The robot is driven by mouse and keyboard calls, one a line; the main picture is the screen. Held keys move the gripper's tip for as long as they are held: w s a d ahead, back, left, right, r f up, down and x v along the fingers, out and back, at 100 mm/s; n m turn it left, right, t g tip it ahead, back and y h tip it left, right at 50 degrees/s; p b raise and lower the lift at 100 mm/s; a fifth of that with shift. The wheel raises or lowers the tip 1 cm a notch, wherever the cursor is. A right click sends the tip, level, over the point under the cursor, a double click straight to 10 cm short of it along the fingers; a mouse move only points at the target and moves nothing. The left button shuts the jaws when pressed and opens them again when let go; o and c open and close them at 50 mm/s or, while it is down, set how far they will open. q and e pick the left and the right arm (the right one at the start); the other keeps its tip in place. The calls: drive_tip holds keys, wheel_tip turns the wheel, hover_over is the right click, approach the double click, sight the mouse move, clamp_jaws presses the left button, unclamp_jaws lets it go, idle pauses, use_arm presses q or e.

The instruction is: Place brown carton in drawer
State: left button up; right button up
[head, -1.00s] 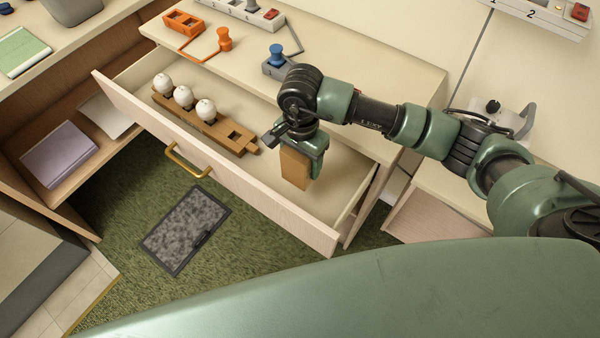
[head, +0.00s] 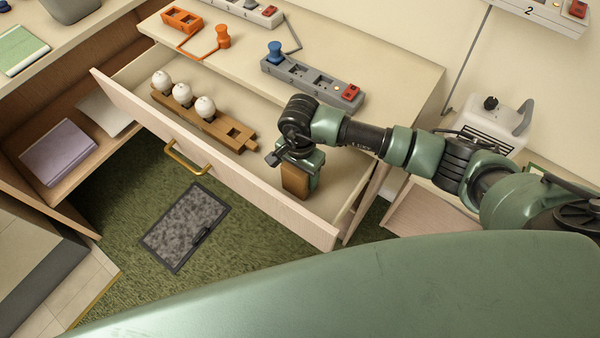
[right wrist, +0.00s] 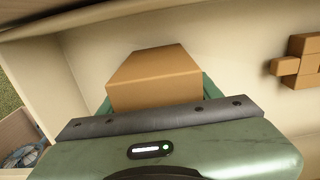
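The brown carton (head: 295,182) is upright inside the right part of the open drawer (head: 290,212). My right gripper (head: 303,172) reaches down over the drawer and is shut on the carton. In the right wrist view the carton (right wrist: 155,78) sits between the green fingers, above the pale drawer floor (right wrist: 225,50). Whether the carton's bottom touches the drawer floor is hard to tell. My left gripper is not in view.
A wooden rack (head: 218,127) with white round-topped pieces lies in the drawer, left of the carton. On the cabinet top are a grey socket strip (head: 310,82) and an orange one (head: 181,20). The drawer floor right of the carton is clear.

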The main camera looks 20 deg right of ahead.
drive_tip(key=o, duration=0.4)
drive_tip(key=shift+r+p, duration=0.3)
drive_tip(key=shift+r, duration=0.05)
wheel_tip(320, 180, up, 12)
drive_tip(key=shift+f+b, duration=0.2)
drive_tip(key=shift+b, duration=0.5)
